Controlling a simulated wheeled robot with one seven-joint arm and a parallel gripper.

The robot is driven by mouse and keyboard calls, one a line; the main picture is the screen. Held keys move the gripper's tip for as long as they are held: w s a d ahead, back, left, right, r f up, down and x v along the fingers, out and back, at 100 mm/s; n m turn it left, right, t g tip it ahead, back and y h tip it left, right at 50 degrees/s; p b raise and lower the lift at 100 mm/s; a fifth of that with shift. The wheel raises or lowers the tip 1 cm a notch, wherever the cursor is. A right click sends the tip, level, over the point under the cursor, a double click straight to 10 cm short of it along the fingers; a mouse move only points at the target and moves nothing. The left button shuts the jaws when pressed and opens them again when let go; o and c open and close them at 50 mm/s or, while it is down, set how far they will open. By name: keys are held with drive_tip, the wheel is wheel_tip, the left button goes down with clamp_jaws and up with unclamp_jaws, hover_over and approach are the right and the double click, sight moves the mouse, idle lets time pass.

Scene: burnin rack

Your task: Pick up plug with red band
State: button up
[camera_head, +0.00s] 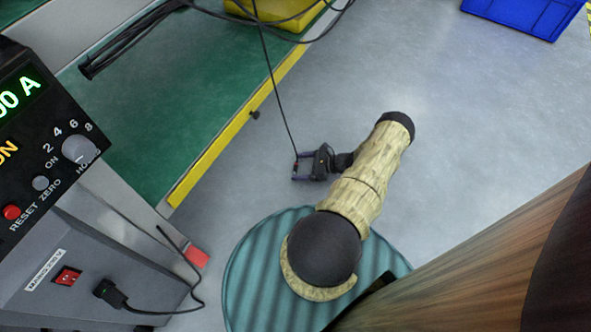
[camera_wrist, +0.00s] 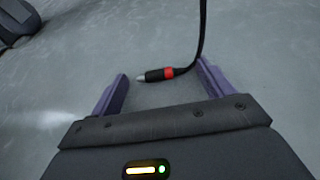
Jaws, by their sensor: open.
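The plug with the red band (camera_wrist: 155,75) is black with a pale metal tip and a red ring near its cable end. In the wrist view it lies crosswise at the mouth of my gripper (camera_wrist: 163,72), its tip toward the left finger and its red band toward the right finger. The gripper is open, with purple fingers either side of the plug. Whether either finger touches it I cannot tell. In the head view my gripper (camera_head: 297,169) is at the lower end of the hanging black cable (camera_head: 275,80); the plug is too small there to make out clearly.
A green bench top (camera_head: 170,110) with a yellow edge is left of my gripper. A grey instrument (camera_head: 110,255) with knobs and a plugged-in lead stands at lower left. A blue crate (camera_head: 520,15) is at top right. Grey floor is clear around the gripper's right.

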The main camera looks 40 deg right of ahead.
idle(0.4)
drive_tip(key=c, duration=1.1)
drive_tip(key=shift+r, duration=0.1)
wheel_tip(320, 180, up, 10)
drive_tip(key=p, duration=0.6)
drive_tip(key=shift+p, duration=0.4)
